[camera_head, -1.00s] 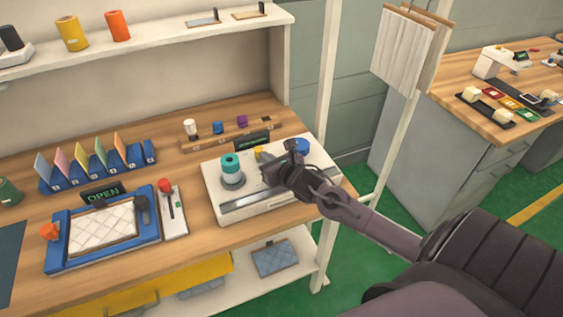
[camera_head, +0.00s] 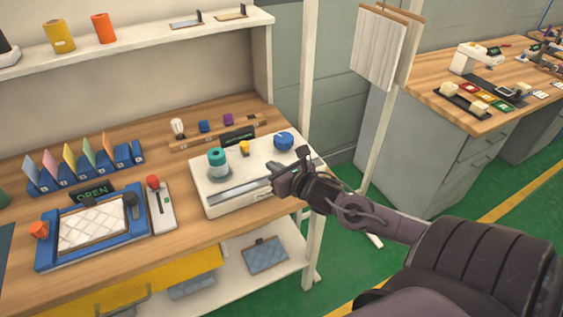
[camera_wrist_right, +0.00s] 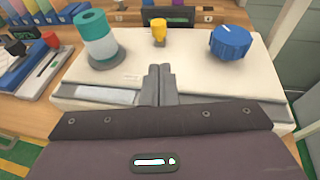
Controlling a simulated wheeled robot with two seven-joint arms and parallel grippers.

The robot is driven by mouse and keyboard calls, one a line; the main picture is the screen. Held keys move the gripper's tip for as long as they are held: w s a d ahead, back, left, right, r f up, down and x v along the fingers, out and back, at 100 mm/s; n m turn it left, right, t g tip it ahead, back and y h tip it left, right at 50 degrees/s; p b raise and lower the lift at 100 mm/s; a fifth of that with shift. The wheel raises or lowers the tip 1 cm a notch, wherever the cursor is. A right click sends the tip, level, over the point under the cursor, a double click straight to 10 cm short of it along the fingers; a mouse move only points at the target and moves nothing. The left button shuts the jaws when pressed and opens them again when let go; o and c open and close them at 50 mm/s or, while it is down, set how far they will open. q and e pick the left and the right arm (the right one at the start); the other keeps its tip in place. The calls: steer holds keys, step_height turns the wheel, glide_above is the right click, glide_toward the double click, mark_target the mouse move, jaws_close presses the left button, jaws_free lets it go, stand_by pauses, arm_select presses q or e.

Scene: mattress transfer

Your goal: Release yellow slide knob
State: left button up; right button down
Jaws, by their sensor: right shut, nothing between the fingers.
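The yellow slide knob (camera_head: 244,148) stands on the white machine (camera_head: 203,200) between a teal and white cylinder (camera_head: 217,163) and a blue knob (camera_head: 283,141). In the right wrist view the yellow slide knob (camera_wrist_right: 159,31) is beyond the fingertips, with a clear gap. My right gripper (camera_head: 279,178) is over the machine's front right part, its fingers shut together and empty; it also shows in the right wrist view (camera_wrist_right: 160,72). My left gripper is not in view.
A blue tray (camera_head: 50,262) with a quilted pad and a red-knobbed lever panel (camera_head: 160,212) lie left of the machine. A small dark display (camera_head: 238,136) stands behind it. A shelf upright (camera_head: 314,220) is close to my right arm.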

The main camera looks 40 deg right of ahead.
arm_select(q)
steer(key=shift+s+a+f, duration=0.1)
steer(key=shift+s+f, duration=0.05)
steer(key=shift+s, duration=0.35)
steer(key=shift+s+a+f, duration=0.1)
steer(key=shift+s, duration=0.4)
arm_select(e)
steer(key=v, duration=0.2)
steer(key=shift+s+r, duration=0.15)
steer(key=shift+s, duration=0.25)
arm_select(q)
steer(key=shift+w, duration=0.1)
